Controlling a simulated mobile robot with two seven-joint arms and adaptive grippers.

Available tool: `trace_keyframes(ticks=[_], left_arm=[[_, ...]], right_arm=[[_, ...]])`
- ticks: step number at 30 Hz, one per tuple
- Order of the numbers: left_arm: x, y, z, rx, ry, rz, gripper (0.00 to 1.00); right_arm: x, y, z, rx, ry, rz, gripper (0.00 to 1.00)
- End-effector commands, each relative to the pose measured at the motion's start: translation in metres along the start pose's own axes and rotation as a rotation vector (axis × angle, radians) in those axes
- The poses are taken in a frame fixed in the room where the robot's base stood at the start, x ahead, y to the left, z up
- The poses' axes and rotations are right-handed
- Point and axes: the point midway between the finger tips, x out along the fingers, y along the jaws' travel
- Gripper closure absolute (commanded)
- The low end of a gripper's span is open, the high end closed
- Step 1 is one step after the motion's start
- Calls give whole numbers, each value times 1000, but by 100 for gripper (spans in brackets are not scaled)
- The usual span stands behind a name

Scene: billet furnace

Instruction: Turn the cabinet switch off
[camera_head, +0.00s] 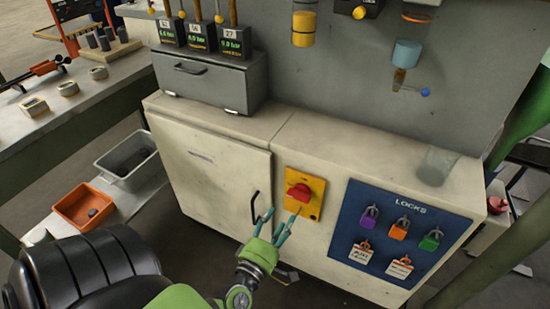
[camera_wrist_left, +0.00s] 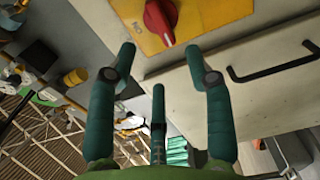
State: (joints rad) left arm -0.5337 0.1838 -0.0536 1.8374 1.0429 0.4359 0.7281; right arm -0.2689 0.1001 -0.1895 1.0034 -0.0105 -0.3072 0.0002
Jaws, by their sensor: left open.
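The cabinet switch is a red rotary knob (camera_head: 299,192) on a yellow plate (camera_head: 316,187), on the front of a cream cabinet (camera_head: 215,165). In the left wrist view the knob (camera_wrist_left: 160,20) shows at the top, with lettering on the yellow plate (camera_wrist_left: 205,14) beside it. My left gripper (camera_head: 277,220) is open, with teal fingers, just below and left of the knob. In the left wrist view its fingers (camera_wrist_left: 162,62) spread to either side below the knob, apart from it and empty. My right gripper is not seen.
A black door handle (camera_head: 255,207) is left of the switch. A blue locks board (camera_head: 397,232) with several padlocks is to the right. A grey box (camera_head: 210,80) stands on the cabinet. An orange bin (camera_head: 84,206) and a grey bin (camera_head: 128,160) are at the left.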

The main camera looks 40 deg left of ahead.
Motion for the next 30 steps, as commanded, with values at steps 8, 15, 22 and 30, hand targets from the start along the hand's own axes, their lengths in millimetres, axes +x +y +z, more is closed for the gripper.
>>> trace_keyframes(ticks=[8, 15, 22, 30], left_arm=[[-26, 0, 0, 0, 0, 1, 48], [-26, 0, 0, 0, 0, 2, 48], [-26, 0, 0, 0, 0, 1, 48], [-26, -45, 22, 213, -104, -90, 48]], right_arm=[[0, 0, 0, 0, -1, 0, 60], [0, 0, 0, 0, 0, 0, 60], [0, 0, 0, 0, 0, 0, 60], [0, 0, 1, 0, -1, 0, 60]])
